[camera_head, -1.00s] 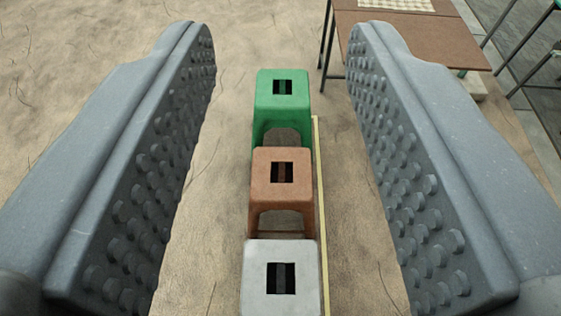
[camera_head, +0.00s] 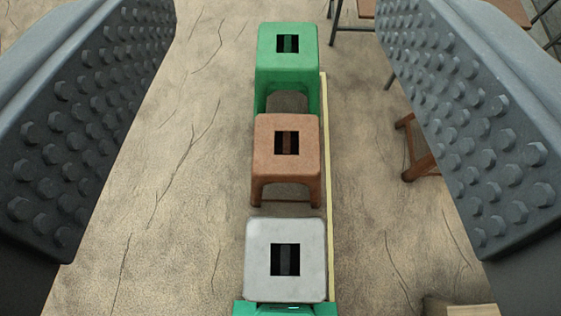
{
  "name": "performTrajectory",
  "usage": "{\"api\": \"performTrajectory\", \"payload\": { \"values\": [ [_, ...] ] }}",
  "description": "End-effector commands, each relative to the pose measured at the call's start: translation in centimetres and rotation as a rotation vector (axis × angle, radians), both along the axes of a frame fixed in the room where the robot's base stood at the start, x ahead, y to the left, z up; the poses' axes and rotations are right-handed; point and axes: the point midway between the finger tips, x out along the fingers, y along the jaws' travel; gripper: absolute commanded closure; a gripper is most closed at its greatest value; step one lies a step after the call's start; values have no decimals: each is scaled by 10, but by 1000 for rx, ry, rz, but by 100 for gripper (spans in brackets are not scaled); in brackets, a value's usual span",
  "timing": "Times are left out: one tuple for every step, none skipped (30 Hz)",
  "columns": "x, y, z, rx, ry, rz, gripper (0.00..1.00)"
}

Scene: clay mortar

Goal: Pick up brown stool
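The brown stool (camera_head: 264,150) stands upright on the floor in the middle of the view, with a square slot in its seat. It is between a green stool (camera_head: 275,66) behind it and a white-grey stool (camera_head: 259,257) in front of it. My gripper (camera_head: 277,20) is wide open and empty. Its two studded fingers show at the left and right sides of the view, well apart from the stools. The brown stool's legs are partly hidden below its seat.
Another green piece (camera_head: 240,309) shows at the bottom edge, by the white-grey stool. A thin pale strip (camera_head: 329,200) runs along the row's right side. Brown wooden legs (camera_head: 413,150) show behind the right finger. The floor left of the row is clear.

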Motion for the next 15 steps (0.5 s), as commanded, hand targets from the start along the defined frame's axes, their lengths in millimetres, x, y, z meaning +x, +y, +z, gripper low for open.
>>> {"api": "performTrajectory", "payload": {
  "values": [
    [19, 3, -18, 4, 27, 7, 45],
    [29, 4, -26, 6, 41, 10, 45],
    [42, 5, -37, 9, 59, 14, 45],
    [51, 6, -45, 12, 71, 18, 45],
    [60, 6, -55, 15, 86, 21, 45],
    [72, 8, -69, 18, 107, 25, 45],
    [81, 8, -78, 19, 120, 26, 45],
    [89, 9, -87, 21, 134, 29, 45],
    [102, 10, -102, 24, 153, 31, 45],
    [110, 11, -112, 25, 167, 33, 45],
    [118, 11, -121, 27, 178, 35, 45],
    [129, 12, -135, 29, 197, 37, 45],
    [137, 13, -146, 31, 212, 39, 45],
    [145, 14, -157, 33, 226, 41, 45],
    [155, 15, -172, 35, 245, 42, 45]
  ]
}}
